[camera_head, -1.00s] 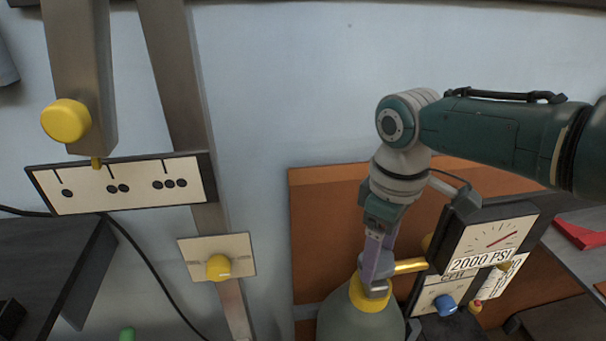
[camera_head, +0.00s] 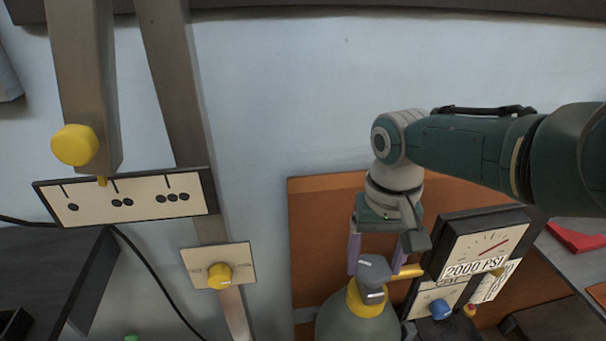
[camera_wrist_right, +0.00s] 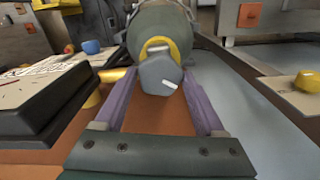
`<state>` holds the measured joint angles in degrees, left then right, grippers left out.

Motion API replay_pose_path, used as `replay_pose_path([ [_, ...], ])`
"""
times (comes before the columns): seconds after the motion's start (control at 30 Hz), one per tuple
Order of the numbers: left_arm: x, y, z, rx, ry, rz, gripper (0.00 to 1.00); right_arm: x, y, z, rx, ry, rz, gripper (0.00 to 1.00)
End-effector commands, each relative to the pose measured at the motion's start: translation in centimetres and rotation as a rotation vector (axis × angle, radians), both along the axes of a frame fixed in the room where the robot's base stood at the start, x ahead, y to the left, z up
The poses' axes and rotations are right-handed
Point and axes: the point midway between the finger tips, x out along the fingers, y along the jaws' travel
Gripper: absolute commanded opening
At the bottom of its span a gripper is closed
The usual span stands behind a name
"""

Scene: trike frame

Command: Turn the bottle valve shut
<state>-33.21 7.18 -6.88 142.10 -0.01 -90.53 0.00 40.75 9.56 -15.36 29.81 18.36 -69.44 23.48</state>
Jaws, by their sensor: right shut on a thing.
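The grey valve knob (camera_head: 373,268) with a white mark sits on top of the green gas bottle (camera_head: 350,322), at its yellow collar (camera_head: 367,303). My right gripper (camera_head: 376,271) points down from above, with one purple finger on each side of the knob. In the right wrist view the knob (camera_wrist_right: 160,76) lies between the fingertips of the right gripper (camera_wrist_right: 160,84), which is shut on it. The bottle (camera_wrist_right: 158,22) extends beyond the knob there. My left gripper is not in view.
A gauge box (camera_head: 481,248) reading 2000 PSI and a blue knob (camera_head: 440,309) stand close right of the gripper. An orange-brown panel (camera_head: 318,235) is behind. At left are a yellow knob on a plate (camera_head: 219,275) and a dotted sign (camera_head: 128,198).

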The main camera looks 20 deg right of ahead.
Motion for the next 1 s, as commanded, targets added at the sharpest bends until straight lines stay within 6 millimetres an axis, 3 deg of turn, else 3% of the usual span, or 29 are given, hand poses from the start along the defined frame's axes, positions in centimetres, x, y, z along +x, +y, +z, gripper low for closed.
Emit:
replay_pose_path([
  [0.6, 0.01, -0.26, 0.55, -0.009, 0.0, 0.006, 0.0, 0.06, 0.05, 0.08, 0.002, 0.0, -0.585, 0.16],
  [1.0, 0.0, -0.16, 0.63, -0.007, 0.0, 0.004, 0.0, 0.08, 0.01, 0.08, 0.001, -0.001, -0.881, 0.16],
])
